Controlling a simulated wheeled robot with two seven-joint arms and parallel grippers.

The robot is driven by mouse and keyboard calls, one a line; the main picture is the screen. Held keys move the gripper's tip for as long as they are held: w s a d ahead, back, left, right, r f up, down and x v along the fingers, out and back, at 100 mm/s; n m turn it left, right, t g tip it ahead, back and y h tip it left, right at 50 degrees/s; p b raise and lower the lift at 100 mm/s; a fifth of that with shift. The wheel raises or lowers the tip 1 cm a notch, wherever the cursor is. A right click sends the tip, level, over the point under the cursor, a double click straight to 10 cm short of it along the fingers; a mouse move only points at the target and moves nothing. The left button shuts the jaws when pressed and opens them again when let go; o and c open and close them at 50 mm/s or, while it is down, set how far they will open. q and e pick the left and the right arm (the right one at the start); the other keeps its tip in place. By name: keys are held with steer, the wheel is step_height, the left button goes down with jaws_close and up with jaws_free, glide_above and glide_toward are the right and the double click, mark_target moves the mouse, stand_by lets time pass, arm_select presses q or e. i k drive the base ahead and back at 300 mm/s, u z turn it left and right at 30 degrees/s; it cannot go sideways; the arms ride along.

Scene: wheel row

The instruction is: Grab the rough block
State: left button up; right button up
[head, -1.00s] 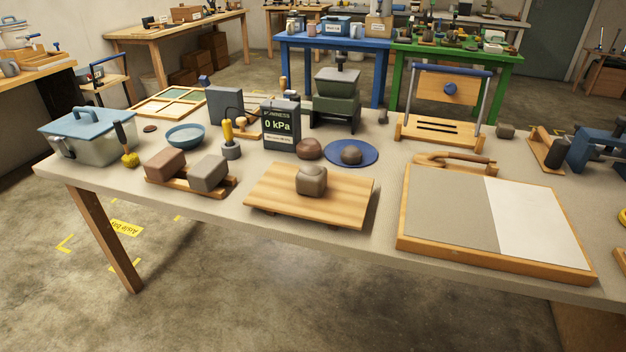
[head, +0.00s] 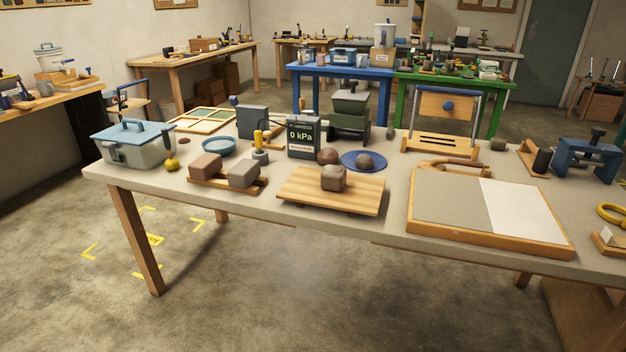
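Two blocks sit side by side on a low wooden rack at the table's left front: a reddish-brown block (head: 206,166) and a grey block (head: 243,173). A rounded grey-brown lump (head: 334,178) sits on a slatted wooden board (head: 361,194) to their right. Which of these is the rough block I cannot tell for certain by surface at this size. Neither of my grippers is in view.
A lidded container (head: 140,152) and a blue bowl (head: 219,147) stand left and behind the blocks. A dark display box (head: 303,138) reads 0 kPa. A wide two-tone board (head: 445,205) fills the right front. The floor before the table is clear.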

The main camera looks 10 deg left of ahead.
mark_target(334, 177)
steer(key=u, duration=0.7)
steer(key=i, duration=0.9)
steer(key=u, duration=0.3)
